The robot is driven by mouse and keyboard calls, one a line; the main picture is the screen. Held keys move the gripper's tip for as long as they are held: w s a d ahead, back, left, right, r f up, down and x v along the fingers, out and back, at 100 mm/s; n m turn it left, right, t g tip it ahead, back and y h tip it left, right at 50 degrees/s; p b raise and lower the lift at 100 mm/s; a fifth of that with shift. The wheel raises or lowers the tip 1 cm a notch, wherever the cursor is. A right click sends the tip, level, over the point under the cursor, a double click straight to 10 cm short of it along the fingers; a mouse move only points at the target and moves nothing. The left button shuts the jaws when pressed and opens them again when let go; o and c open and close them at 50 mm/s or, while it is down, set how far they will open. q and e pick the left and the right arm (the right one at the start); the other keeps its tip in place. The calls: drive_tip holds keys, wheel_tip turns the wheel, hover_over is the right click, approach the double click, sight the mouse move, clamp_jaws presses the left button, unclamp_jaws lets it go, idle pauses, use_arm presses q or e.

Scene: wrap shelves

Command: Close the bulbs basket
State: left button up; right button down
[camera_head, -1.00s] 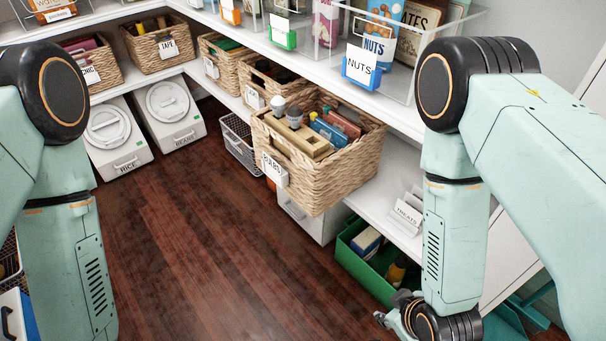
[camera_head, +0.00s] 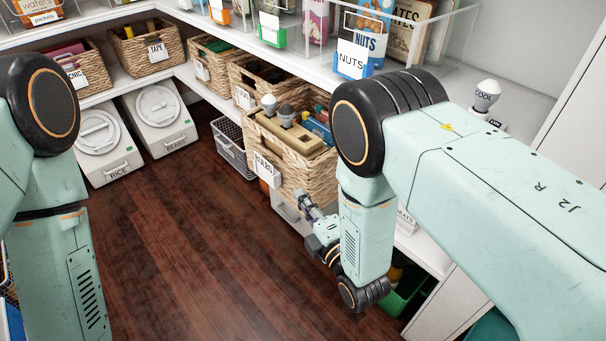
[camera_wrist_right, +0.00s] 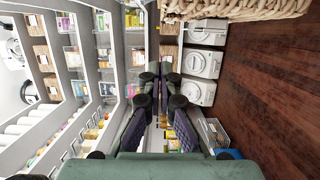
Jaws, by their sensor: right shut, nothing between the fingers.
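The bulbs basket (camera_head: 317,178) is wicker with a white BULBS label. In the head view it juts out past the edge of the middle shelf, with light bulbs and small boxes in it. My right arm hides its right side. My right gripper (camera_head: 304,199) is shut and empty, low in front of the basket and near its lower front, seemingly apart from it. In the right wrist view its fingers (camera_wrist_right: 161,88) point away from me, and a woven basket edge (camera_wrist_right: 240,9) shows along the top. My left arm is at the left, its gripper out of frame.
More baskets, such as the TAPE basket (camera_head: 131,54), stand along the shelf. Rice and beans bins (camera_head: 160,115) and a wire basket (camera_head: 229,150) stand low. A green crate (camera_head: 399,303) is partly hidden behind my right arm. The wood floor (camera_head: 190,240) is clear.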

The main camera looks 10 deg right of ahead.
sight(304, 173)
drive_tip(key=shift+w+d+b, duration=0.15)
drive_tip(key=shift+w+b, duration=0.3)
drive_tip(key=shift+w, duration=0.95)
drive_tip(key=shift+w+d+b, duration=0.15)
drive_tip(key=shift+w+b, duration=0.3)
drive_tip(key=shift+w, duration=1)
drive_tip(key=shift+w+d+b, duration=0.15)
drive_tip(key=shift+w+b, duration=0.3)
drive_tip(key=shift+w, duration=0.95)
drive_tip(key=shift+d, duration=0.1)
